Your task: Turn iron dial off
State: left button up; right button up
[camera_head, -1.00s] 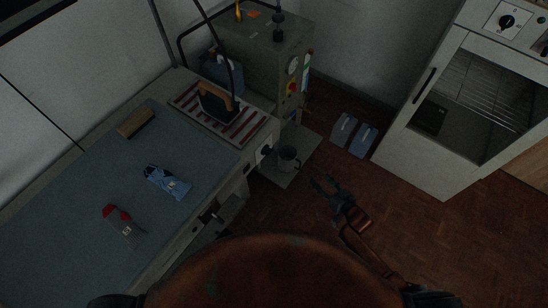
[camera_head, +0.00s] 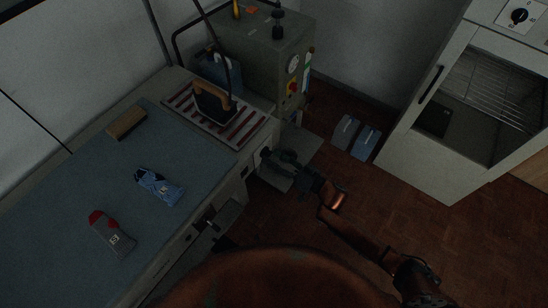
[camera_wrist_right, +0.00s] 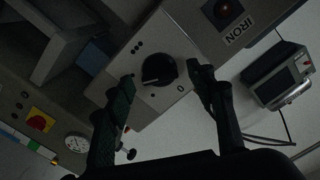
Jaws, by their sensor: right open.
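The iron dial (camera_wrist_right: 158,70) is a round black knob on a pale plate with dot marks, on a grey box labelled IRON (camera_wrist_right: 234,29). Its pale pointer line lies toward the lower left of the knob in the right wrist view. My right gripper (camera_wrist_right: 164,79) is open, with one finger on each side of the knob in that view; I cannot tell whether they touch it. In the head view my right gripper (camera_head: 276,158) is at the table's front right corner and hides the dial. The iron (camera_head: 213,102) stands on a striped rest (camera_head: 244,136). My left gripper is not in view.
A grey boiler cabinet (camera_head: 255,60) with a gauge and red knob stands behind the table. The blue table top (camera_head: 70,220) holds a wooden block (camera_head: 126,122), a blue packet (camera_head: 160,187) and a red-and-grey item (camera_head: 112,233).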

jog(key=shift+w+a, duration=0.15)
jog(key=shift+c, duration=0.3)
jog(key=c, duration=1.1)
